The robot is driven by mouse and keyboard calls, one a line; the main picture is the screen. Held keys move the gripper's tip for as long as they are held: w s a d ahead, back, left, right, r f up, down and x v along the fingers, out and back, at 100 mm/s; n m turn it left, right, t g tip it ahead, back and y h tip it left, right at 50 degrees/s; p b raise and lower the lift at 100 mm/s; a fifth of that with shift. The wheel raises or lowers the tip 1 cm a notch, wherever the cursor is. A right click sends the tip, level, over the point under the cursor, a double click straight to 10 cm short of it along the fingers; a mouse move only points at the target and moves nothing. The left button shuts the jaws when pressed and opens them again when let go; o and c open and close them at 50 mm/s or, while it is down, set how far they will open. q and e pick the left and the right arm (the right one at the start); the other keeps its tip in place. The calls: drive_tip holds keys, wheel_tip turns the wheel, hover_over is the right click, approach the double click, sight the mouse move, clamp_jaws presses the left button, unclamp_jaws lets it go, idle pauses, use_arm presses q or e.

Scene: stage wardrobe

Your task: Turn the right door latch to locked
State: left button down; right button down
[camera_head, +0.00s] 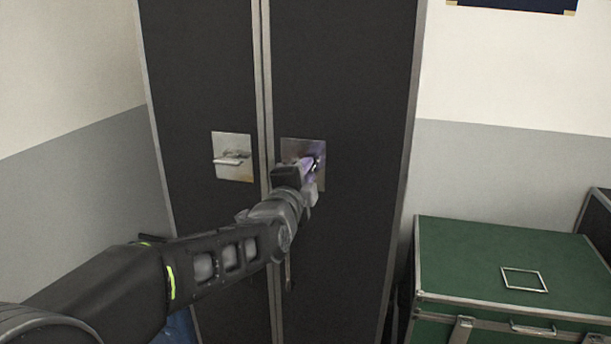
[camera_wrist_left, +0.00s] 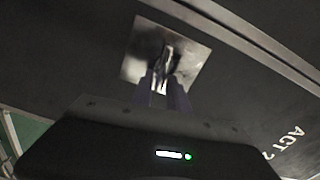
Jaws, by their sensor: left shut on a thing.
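The right door (camera_head: 345,75) of a tall black wardrobe case carries a square metal latch plate (camera_head: 290,148). My left gripper (camera_head: 315,165) is at this plate, shut on the right door latch (camera_wrist_left: 166,58). In the left wrist view the purple fingertips (camera_wrist_left: 164,88) close around the latch handle in front of the plate. The handle is partly hidden by the fingers, so its exact angle is hard to tell. The left door (camera_head: 200,75) has a similar plate with a handle (camera_head: 230,160) lying roughly horizontal. My right gripper is not in view.
A green flight case (camera_head: 480,255) with metal edges stands at the lower right, with a small frame outline on its lid. A bare wall (camera_head: 500,165) is behind it. White lettering (camera_wrist_left: 285,140) shows on the door in the wrist view.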

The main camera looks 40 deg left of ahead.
use_arm(q)
drive_tip(key=shift+a+f+m+b, duration=0.15)
drive_tip(key=shift+f+m+b, duration=0.2)
drive_tip(key=shift+m, duration=0.55)
drive_tip(key=shift+r, duration=0.1)
drive_tip(key=c, duration=1.5)
unclamp_jaws()
drive_tip(key=shift+s+a, duration=0.1)
drive_tip(key=shift+a, duration=0.1)
drive_tip(key=shift+d, duration=0.1)
drive_tip(key=shift+d, duration=0.1)
